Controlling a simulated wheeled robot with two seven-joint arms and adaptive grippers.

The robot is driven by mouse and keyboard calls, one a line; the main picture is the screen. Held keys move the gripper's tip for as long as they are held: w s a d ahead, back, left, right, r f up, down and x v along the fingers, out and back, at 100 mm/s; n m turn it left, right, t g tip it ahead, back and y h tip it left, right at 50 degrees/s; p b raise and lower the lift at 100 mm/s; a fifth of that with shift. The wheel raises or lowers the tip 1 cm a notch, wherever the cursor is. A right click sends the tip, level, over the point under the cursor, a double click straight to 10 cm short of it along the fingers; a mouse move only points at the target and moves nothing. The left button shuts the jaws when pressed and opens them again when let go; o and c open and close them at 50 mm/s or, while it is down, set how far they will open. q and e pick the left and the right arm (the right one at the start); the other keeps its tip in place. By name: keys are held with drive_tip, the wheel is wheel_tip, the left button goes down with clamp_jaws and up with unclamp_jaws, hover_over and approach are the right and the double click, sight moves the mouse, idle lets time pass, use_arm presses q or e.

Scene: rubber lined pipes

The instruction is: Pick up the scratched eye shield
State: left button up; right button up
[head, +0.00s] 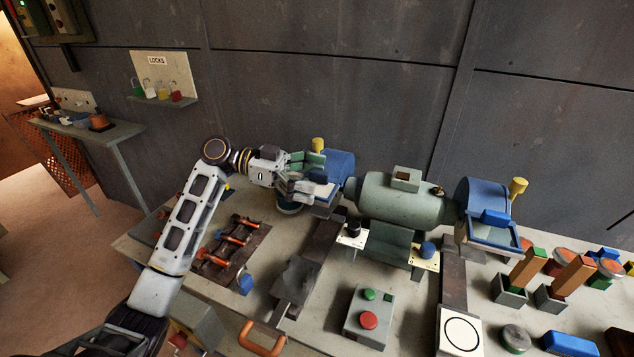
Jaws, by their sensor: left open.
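A green bench grinder (405,198) with blue wheel guards stands at the back of the bench. A blue-framed eye shield (488,235) sits in front of its right guard (478,196). Another blue-framed shield (326,203) is in front of the left guard (342,163), partly hidden by my left gripper (318,176). I cannot make out scratches on either shield. My left gripper is open, its fingers pointing right, close to the left shield; whether they touch it is unclear. My right gripper is not in view.
A switch box (369,315) with a green and a red button stands in front of the grinder. A dark rack (229,243) with orange parts lies at left. Several blocks and posts crowd the right. A locks board (160,75) hangs on the wall.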

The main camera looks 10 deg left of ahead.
use_arm(q)
drive_tip(key=shift+d, duration=0.2)
idle(0.3)
drive_tip(key=c, duration=1.2)
drive_tip(key=shift+o, duration=0.2)
drive_tip(key=shift+f, duration=0.1)
wheel_tip(320, 180, up, 10)
drive_tip(key=shift+b, duration=0.35)
